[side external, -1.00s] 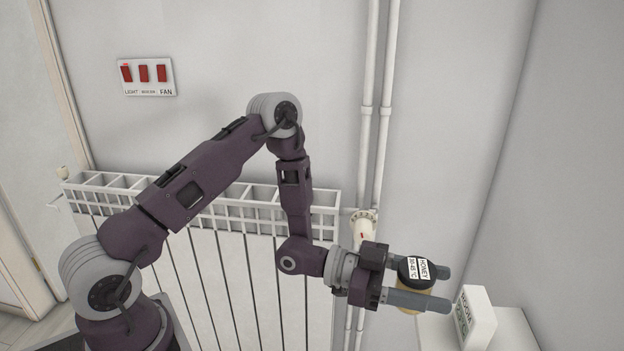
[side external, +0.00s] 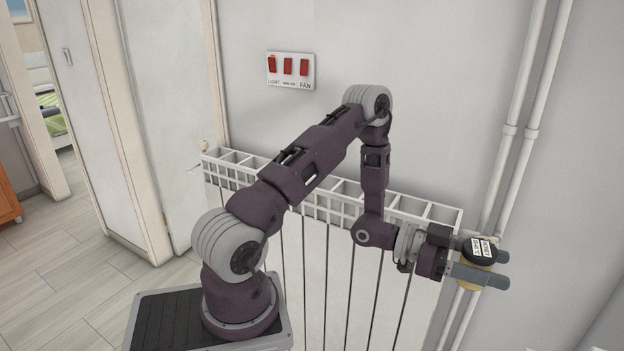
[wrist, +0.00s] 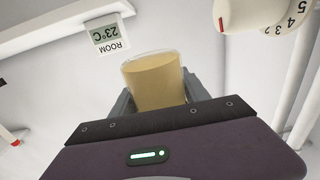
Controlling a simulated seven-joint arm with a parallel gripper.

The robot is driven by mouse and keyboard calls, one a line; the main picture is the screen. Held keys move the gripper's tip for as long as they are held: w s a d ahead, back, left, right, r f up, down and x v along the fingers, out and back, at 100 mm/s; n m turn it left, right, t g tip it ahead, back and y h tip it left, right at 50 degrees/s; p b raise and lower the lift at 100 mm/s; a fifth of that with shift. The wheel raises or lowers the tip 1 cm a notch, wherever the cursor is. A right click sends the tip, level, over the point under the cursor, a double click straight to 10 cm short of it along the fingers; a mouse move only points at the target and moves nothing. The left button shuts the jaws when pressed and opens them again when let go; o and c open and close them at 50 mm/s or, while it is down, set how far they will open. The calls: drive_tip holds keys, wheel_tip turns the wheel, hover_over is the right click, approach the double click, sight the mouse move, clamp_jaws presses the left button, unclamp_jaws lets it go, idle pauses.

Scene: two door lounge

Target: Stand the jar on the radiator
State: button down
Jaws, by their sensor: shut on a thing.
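The jar (side external: 480,250) has a dark lid, a white label and an amber body. My gripper (side external: 493,267) is shut on it, one finger on each side. In the side view the jar appears just right of the radiator's right end, in front of the wall pipes, held clear of any support. The radiator (side external: 338,285) is white, with a top divided into open compartments behind a rail. My arm crosses in front of part of it. In the wrist view the jar's amber body (wrist: 155,80) fills the space between the fingers; its lid is not visible there.
White pipes (side external: 517,125) run up the wall right of the radiator. A numbered valve knob (wrist: 250,12) and a room display reading 23°C (wrist: 110,36) show in the wrist view. A switch panel (side external: 290,70) is above the radiator.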

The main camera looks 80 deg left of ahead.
drive_tip(key=w+a+r+n+t+y, duration=0.1)
drive_tip(key=w+r+n+t+y, duration=0.1)
drive_tip(key=w+r+n+y, duration=0.5)
drive_tip(key=w+a+r+t+y, duration=0.1)
drive_tip(key=w+r+t+y, duration=0.3)
drive_tip(key=r, duration=0.7)
drive_tip(key=a+r+n+g+y, duration=0.2)
drive_tip(key=a+r+n+y, duration=0.35)
drive_tip(key=a+r, duration=0.3)
drive_tip(key=s+a+f+n+g+y, duration=0.25)
drive_tip(key=s+a+y, duration=0.2)
drive_tip(key=a, duration=0.25)
drive_tip(key=s+a+f+n+g+y, duration=0.2)
drive_tip(key=s+a+n+g+y, duration=0.15)
drive_tip(key=a+y, duration=0.3)
drive_tip(key=s+a+f+n+g+y, duration=0.3)
drive_tip(key=s+a+f+n+g, duration=0.4)
drive_tip(key=f, duration=0.4)
wheel_tip(320, 180, down, 9)
drive_tip(key=g, duration=0.1)
drive_tip(key=shift+f+m, duration=0.15)
drive_tip(key=shift+m, duration=0.2)
drive_tip(key=shift+f+h, duration=0.15)
drive_tip(key=shift+h, duration=0.1)
